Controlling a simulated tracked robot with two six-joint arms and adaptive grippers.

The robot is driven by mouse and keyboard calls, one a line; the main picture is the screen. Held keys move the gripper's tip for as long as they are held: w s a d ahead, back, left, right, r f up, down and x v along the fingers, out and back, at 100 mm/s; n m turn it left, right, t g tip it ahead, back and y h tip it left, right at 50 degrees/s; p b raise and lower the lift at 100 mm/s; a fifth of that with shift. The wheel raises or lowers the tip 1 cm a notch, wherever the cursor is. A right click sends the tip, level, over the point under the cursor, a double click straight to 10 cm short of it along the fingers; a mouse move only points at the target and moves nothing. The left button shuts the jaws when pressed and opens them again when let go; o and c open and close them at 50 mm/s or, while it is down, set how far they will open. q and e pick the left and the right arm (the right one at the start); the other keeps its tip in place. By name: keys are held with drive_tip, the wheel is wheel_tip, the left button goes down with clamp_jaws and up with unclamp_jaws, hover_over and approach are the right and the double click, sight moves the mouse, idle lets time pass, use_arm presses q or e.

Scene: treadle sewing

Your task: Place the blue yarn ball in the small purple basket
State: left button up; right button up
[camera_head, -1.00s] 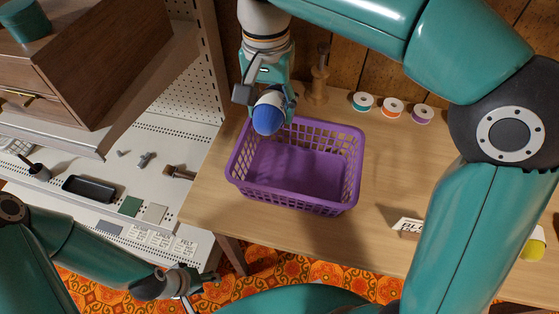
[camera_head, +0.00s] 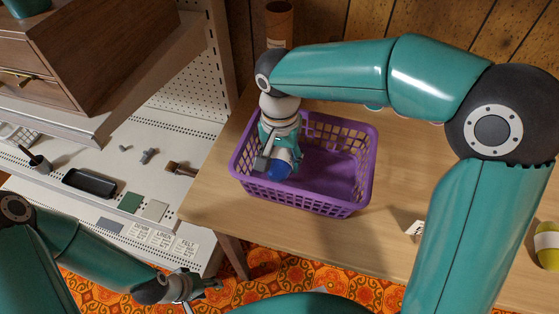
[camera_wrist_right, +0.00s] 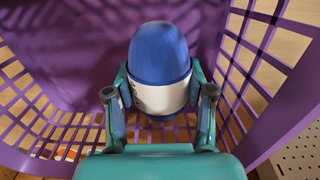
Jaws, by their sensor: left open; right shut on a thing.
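The purple basket (camera_head: 340,128) stands on the wooden table, with open lattice walls. The blue yarn ball (camera_head: 278,170), with a white band round it, is inside the basket's outline near its left side. My right gripper (camera_head: 281,160) reaches down into the basket and is shut on the blue yarn ball. In the right wrist view the ball (camera_wrist_right: 160,54) sits between the two fingers, with purple basket walls (camera_wrist_right: 275,40) around it. I cannot tell whether the ball touches the basket floor. My left gripper (camera_head: 198,287) is open and empty at the lower left, away from the basket.
A yellow yarn ball (camera_head: 547,246) lies at the table's right edge. A small sign (camera_head: 414,229) stands right of the basket. A white shelf (camera_head: 160,190) with a black tray (camera_head: 90,183) is at the left. The table (camera_head: 300,235) in front of the basket is clear.

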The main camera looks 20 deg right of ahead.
sight(280, 153)
drive_tip(key=shift+f, duration=0.25)
drive_tip(key=shift+f, duration=0.2)
drive_tip(key=o, duration=1.1)
drive_tip(key=shift+r, duration=0.1)
drive_tip(key=shift+c, duration=0.2)
drive_tip(key=shift+r, duration=0.1)
wheel_tip(280, 153, up, 11)
drive_tip(key=p, duration=0.2)
drive_tip(key=shift+w+a+r+p, duration=0.1)
drive_tip(key=shift+r+p, duration=0.1)
drive_tip(key=shift+p, duration=0.1)
drive_tip(key=shift+r, duration=0.35)
